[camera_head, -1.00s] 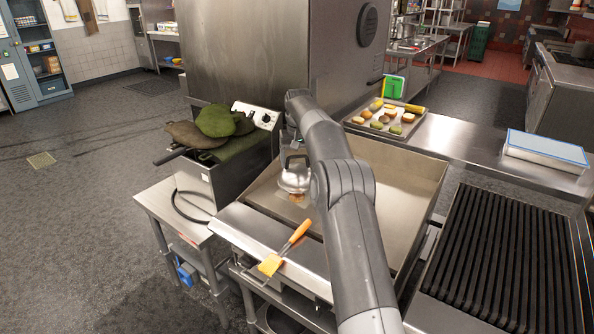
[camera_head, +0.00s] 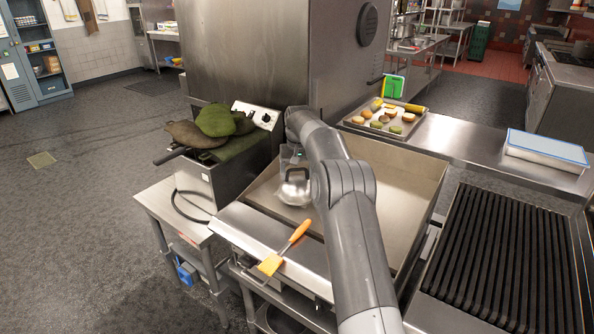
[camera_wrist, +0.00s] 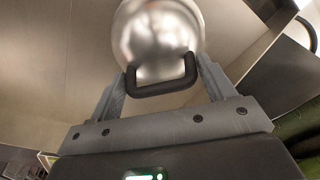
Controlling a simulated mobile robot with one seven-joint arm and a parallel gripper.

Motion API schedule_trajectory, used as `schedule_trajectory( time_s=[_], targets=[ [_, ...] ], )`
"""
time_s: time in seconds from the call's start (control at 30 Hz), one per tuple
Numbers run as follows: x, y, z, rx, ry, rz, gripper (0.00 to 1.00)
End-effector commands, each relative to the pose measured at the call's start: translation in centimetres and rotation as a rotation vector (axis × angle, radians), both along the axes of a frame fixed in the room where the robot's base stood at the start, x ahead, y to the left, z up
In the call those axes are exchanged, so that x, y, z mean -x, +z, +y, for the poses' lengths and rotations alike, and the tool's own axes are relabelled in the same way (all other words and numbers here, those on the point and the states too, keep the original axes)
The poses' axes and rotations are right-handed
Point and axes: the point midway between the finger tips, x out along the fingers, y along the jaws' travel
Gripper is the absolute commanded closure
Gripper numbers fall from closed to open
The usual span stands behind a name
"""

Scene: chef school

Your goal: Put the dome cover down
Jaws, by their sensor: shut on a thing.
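The dome cover (camera_head: 295,191) is a shiny metal dome with a black loop handle. In the head view it is at the left part of the flat griddle (camera_head: 398,200), low over or on its surface; I cannot tell whether it touches. In the wrist view the dome (camera_wrist: 160,38) fills the top middle, its handle (camera_wrist: 163,88) between the fingers. My gripper (camera_wrist: 160,82) is shut on this handle. In the head view my arm hides part of the griddle and most of the gripper (camera_head: 292,160).
An orange brush (camera_head: 286,248) lies on the griddle's front ledge. A fryer with green cloths (camera_head: 222,135) stands to the left. A tray of food (camera_head: 385,117) and a blue-topped box (camera_head: 546,150) are on the counter behind. A ribbed grill (camera_head: 505,255) is at right.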

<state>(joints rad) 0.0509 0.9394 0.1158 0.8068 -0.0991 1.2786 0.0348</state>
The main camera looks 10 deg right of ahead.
Motion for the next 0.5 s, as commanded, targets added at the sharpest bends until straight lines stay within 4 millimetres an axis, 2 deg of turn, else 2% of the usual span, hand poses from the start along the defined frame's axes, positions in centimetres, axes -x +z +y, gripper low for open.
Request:
schedule_trajectory(
  time_s=[0.13,0.17,0.4,0.5],
  targets=[
    [-0.01,-0.08,0.00,0.000,0.000,-0.001,0.70],
    [0.00,-0.14,0.01,0.000,0.000,0.000,0.22],
    [0.01,-0.12,0.01,0.000,0.000,0.000,0.03],
    [0.01,-0.12,0.00,0.000,0.000,0.000,0.03]
  ],
)
